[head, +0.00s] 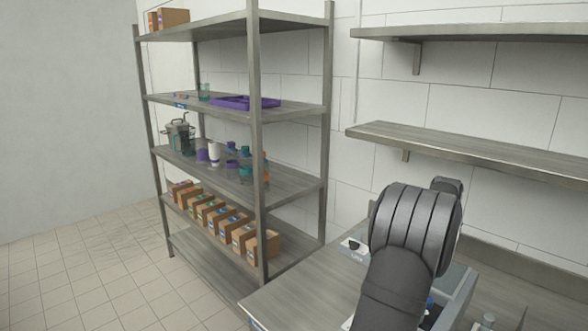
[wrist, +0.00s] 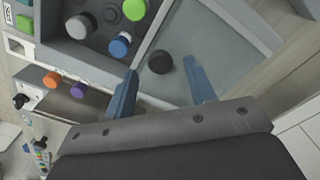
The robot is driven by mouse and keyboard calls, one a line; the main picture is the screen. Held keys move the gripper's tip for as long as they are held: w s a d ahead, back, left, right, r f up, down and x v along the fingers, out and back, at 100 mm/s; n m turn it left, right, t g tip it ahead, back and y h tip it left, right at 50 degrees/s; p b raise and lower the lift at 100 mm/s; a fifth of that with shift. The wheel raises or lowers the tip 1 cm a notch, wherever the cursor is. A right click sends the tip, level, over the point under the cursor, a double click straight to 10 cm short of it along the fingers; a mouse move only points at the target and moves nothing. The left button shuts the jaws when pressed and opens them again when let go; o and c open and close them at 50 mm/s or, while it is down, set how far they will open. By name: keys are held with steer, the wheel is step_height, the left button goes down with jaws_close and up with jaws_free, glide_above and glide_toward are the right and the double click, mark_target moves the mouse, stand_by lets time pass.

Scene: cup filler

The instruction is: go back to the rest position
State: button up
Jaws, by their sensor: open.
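My gripper (wrist: 163,92) shows in the wrist view with its two blue fingers spread apart and nothing held between them. A round black cap-like piece (wrist: 160,62) lies on the grey surface beyond and between the fingertips; I cannot tell how far below them it is. In the head view my dark arm rises at the lower right, over the worktop, and hides my gripper there.
In the wrist view a dark tray (wrist: 62,52) holds several round pieces, including a green one (wrist: 134,9) and a blue one (wrist: 120,44). Orange and purple knobs line its side. A metal shelf rack (head: 290,112) stands left of the worktop (head: 300,292); wall shelves (head: 470,147) hang behind my arm.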

steer(key=shift+f, duration=1.05)
steer(key=shift+r, duration=0.15)
step_height(320, 180, up, 17)
steer(key=shift+r, duration=0.1)
step_height(320, 180, down, 17)
steer(key=shift+r, duration=0.35)
step_height(320, 180, up, 16)
step_height(320, 180, down, 17)
steer(key=shift+s+a, duration=0.45)
stand_by(0.4)
